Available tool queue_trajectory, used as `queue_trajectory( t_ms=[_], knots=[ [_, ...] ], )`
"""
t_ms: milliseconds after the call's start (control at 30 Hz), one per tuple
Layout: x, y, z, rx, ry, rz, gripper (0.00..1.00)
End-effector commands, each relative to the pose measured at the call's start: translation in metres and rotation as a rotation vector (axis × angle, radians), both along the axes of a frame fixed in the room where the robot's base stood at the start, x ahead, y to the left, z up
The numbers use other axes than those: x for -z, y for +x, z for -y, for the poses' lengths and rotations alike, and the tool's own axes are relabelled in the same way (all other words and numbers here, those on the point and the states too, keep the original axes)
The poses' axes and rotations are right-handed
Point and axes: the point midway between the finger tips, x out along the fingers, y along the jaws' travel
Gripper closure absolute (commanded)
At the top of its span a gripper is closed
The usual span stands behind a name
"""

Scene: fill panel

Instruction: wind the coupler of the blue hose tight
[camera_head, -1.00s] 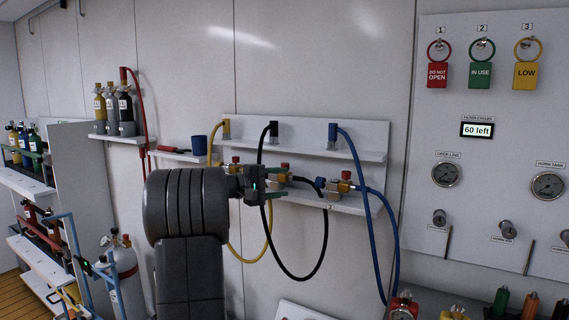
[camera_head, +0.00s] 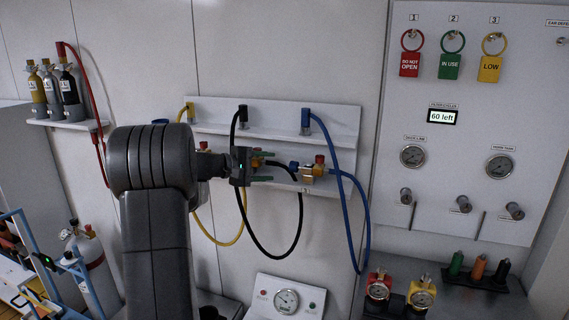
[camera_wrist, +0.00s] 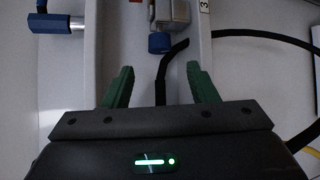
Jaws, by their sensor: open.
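The blue hose (camera_head: 358,190) hangs in a loop from a blue fitting (camera_head: 305,119) on the upper shelf up to valve 3 (camera_head: 317,170) on the lower shelf. A blue coupler (camera_head: 293,166) sits on the left side of that valve. The coupler also shows in the wrist view (camera_wrist: 160,42), beyond my fingertips and apart from them. My gripper (camera_head: 263,167) is open and empty, left of the coupler. Its green fingers show in the wrist view (camera_wrist: 160,85), with a black hose between and beyond them. I cannot tell how tight the coupler is.
The black hose (camera_head: 299,215) loops close below my gripper, and the yellow hose (camera_head: 226,243) hangs to the left. The upper shelf (camera_head: 345,130) overhangs the valves. A gauge panel (camera_head: 455,120) stands at right. Gauged devices (camera_head: 378,285) stand on the bench below.

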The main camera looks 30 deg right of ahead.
Motion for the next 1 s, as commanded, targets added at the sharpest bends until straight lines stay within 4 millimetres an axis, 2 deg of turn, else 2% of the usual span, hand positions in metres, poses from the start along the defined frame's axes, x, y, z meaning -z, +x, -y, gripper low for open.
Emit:
queue_trajectory(
  t_ms=[33, 100, 300, 500, 767, 800, 1000],
  knots=[
    [0.000, -0.001, 0.013, 0.004, 0.001, -0.002, 0.47],
    [0.004, -0.001, 0.027, 0.003, 0.001, -0.003, 0.47],
    [0.011, -0.001, 0.058, 0.001, 0.001, 0.000, 0.47],
    [0.016, -0.001, 0.071, 0.000, 0.000, -0.001, 0.47],
    [0.017, -0.001, 0.072, -0.001, 0.000, 0.000, 0.47],
    [0.017, -0.001, 0.072, -0.001, 0.000, 0.000, 0.49],
    [0.017, -0.001, 0.072, -0.001, 0.000, 0.000, 0.88]
  ],
)
